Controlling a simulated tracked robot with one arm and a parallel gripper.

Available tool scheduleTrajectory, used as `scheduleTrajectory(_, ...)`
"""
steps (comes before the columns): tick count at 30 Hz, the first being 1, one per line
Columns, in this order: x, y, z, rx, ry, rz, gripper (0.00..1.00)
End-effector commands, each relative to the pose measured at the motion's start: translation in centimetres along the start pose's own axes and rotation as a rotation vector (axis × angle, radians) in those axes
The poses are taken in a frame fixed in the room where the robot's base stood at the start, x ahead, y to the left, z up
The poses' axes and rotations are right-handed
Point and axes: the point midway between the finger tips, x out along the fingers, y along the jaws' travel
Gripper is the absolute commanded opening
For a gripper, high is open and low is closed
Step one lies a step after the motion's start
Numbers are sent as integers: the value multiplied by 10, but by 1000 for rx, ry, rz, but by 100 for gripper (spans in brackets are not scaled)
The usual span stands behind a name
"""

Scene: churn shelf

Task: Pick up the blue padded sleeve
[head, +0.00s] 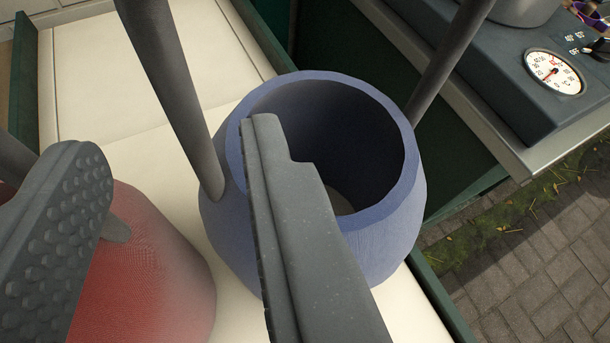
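The blue padded sleeve (385,235) is a thick-walled, hollow round piece standing upright on a cream surface, its wide opening facing up. My gripper (180,140) is open, its fingers well apart. The right finger crosses in front of the sleeve's near left side and opening, hiding part of the rim. I cannot tell whether this finger touches the sleeve or reaches inside it. The left finger, with a studded pad, is over the red sleeve-like piece. Nothing is seen held between the fingers.
A red piece (150,275) stands close left of the blue sleeve. Grey rods slant down at the sleeve's left (170,80) and right (450,60). The cream surface (105,75) is clear behind; brick paving lies lower right.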

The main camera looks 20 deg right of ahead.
Motion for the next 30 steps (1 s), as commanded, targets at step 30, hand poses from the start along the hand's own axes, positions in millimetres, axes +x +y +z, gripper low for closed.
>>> scheduleTrajectory(30, 50, 1, 0, -1, -2, -2, 0)
